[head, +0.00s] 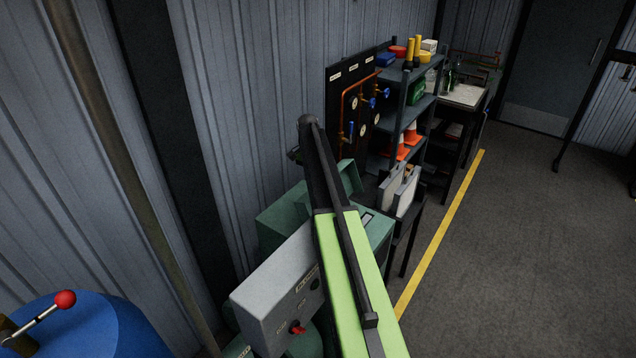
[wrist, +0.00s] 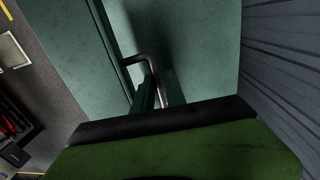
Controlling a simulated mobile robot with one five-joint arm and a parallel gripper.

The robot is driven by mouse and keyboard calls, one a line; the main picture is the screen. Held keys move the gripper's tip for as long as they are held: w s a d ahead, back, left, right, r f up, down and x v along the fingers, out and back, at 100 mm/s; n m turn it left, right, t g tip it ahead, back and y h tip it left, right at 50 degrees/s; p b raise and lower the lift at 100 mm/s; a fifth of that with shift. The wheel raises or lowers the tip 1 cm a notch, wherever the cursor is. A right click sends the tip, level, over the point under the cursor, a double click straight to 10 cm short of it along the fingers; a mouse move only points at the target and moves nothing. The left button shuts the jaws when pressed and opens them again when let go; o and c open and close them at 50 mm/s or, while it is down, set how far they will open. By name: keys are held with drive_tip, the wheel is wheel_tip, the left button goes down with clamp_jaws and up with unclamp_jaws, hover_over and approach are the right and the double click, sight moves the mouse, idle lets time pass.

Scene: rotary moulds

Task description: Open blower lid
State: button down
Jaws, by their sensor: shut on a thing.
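The green blower housing (head: 285,215) stands against the wall in the head view, partly behind my arm and a grey control box. A green panel (head: 351,178) sticks up to the right of my arm; I cannot tell whether it is part of the lid. In the wrist view, a bent silver handle (wrist: 141,60) stands on a broad green surface (wrist: 200,50), which looks like the lid. My gripper (wrist: 158,88) is shut on this handle, and the fingers hide its lower end. My arm hides the gripper in the head view. How far the lid is open is unclear.
The grey control box (head: 280,290) with a red knob is in front of the blower. A blue drum (head: 90,330) with a red-tipped lever is at the lower left. Shelves (head: 405,105) stand beyond. The floor (head: 520,250) right of the yellow line is clear.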

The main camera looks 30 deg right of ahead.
drive_tip(key=c, duration=1.7)
unclamp_jaws()
drive_tip(key=shift+w+a+f, duration=0.1)
drive_tip(key=shift+w+a, duration=0.45)
drive_tip(key=shift+a, duration=0.05)
drive_tip(key=shift+c, duration=0.2)
drive_tip(key=shift+o, duration=1.1)
drive_tip(key=shift+w+a+f, duration=0.15)
drive_tip(key=shift+w+f, duration=0.1)
drive_tip(key=shift+w, duration=0.1)
drive_tip(key=shift+s+r, duration=0.1)
drive_tip(key=shift+s, duration=0.05)
wheel_tip(320, 180, up, 18)
drive_tip(key=p, duration=1.7)
drive_tip(key=shift+w+f+p, duration=0.25)
drive_tip(key=shift+w+p, duration=0.05)
drive_tip(key=shift+w, duration=0.1)
drive_tip(key=shift+f, duration=0.1)
